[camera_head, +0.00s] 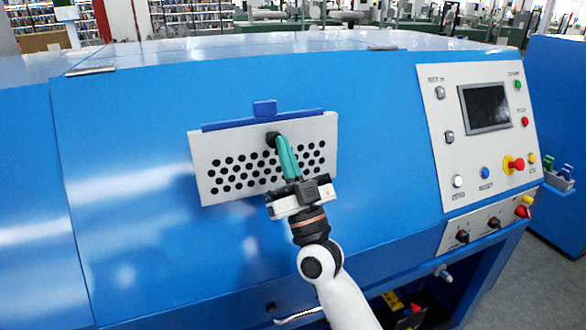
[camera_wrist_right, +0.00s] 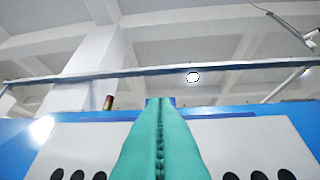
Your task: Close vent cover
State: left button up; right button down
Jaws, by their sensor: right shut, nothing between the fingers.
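The vent cover (camera_head: 223,150) is a pale grey plate with rows of black holes on the sloped blue machine front. A blue strip (camera_head: 225,124) with a small raised tab (camera_head: 264,107) runs along its top edge. My right gripper (camera_head: 275,138) has green fingers, which are shut and empty, with the tips at the cover's upper middle. Whether they touch it I cannot tell. In the right wrist view the shut green fingers (camera_wrist_right: 160,110) stand in front of the cover (camera_wrist_right: 85,140), hiding its middle. My left gripper is not in view.
A control panel (camera_head: 455,165) with a dark screen (camera_head: 486,107), coloured buttons and a red knob (camera_head: 516,163) is at the right of the blue machine (camera_head: 120,180). The blue surface around the cover is clear. Another blue cabinet (camera_head: 560,90) stands at the far right.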

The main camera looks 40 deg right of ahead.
aim_at(274, 128)
jog(key=shift+w+d+r+p, duration=0.15)
jog(key=shift+w+r+p, duration=0.2)
jog(key=shift+w, duration=0.3)
jog(key=shift+w+d+r+p, duration=0.15)
jog(key=shift+w+r, duration=0.25)
jog(key=shift+w, duration=0.25)
jog(key=shift+w+d+r, duration=0.2)
jog(key=shift+w, duration=0.55)
jog(key=shift+w+d+r, duration=0.15)
jog(key=shift+w+r, duration=0.05)
jog(key=shift+w, duration=0.55)
jog(key=shift+r, duration=0.1)
